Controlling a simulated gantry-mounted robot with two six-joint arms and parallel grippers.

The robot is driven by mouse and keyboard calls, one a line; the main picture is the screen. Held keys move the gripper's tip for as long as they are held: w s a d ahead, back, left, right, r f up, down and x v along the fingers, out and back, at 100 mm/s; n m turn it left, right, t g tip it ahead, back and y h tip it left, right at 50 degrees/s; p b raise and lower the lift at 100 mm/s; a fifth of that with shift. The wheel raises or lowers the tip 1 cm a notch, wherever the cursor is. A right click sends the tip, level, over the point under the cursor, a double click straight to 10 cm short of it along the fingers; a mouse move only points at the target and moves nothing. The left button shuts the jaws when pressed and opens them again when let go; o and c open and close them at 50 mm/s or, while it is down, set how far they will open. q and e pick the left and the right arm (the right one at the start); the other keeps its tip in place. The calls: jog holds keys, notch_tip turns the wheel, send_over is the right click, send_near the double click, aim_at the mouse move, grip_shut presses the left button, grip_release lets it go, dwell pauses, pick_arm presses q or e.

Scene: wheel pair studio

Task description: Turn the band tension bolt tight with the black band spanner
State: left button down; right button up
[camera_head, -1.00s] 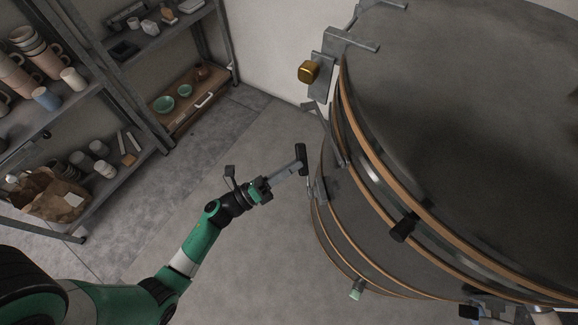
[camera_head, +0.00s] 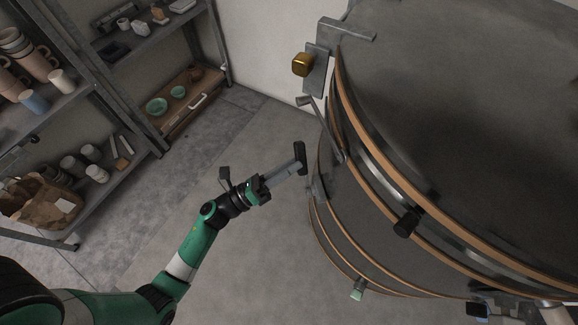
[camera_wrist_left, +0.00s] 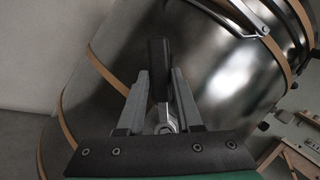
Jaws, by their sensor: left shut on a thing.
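My left gripper (camera_head: 283,175) is shut on a tool with a black bar handle, which I take for the black band spanner (camera_head: 300,158). It is held close to the left side of the big round banded drum (camera_head: 365,220). In the left wrist view, the black bar (camera_wrist_left: 158,68) stands up between the fingers (camera_wrist_left: 157,100), with a silvery part below it. A grey bracket (camera_head: 317,186) on the drum's side is just right of the spanner. I cannot make out the band tension bolt for sure, nor whether the spanner touches the drum. My right gripper is not in view.
A brass knob (camera_head: 303,64) and a grey lever (camera_head: 318,120) stick out from the drum's upper left. A black peg (camera_head: 407,222) and a green-tipped peg (camera_head: 357,290) stick out lower. Shelves (camera_head: 140,55) with pottery stand at left. The floor between is clear.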

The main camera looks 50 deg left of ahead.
pick_arm(q)
jog(key=shift+s+d+r+m+h+b, duration=0.1)
jog(key=shift+d+r+m+h+b, duration=0.15)
jog(key=shift+m, duration=0.25)
jog(key=shift+s+d+r+m+h+b, duration=0.15)
jog(key=shift+m+h+b, duration=0.15)
jog(key=shift+m, duration=0.2)
jog(key=m+h+b, duration=0.1)
jog(key=d+m+h+b, duration=0.1)
jog(key=m, duration=0.1)
jog(key=r+m+h+b, duration=0.1)
jog(key=m, duration=0.1)
jog(key=shift+s+d, duration=0.35)
jog(key=shift+s, duration=0.05)
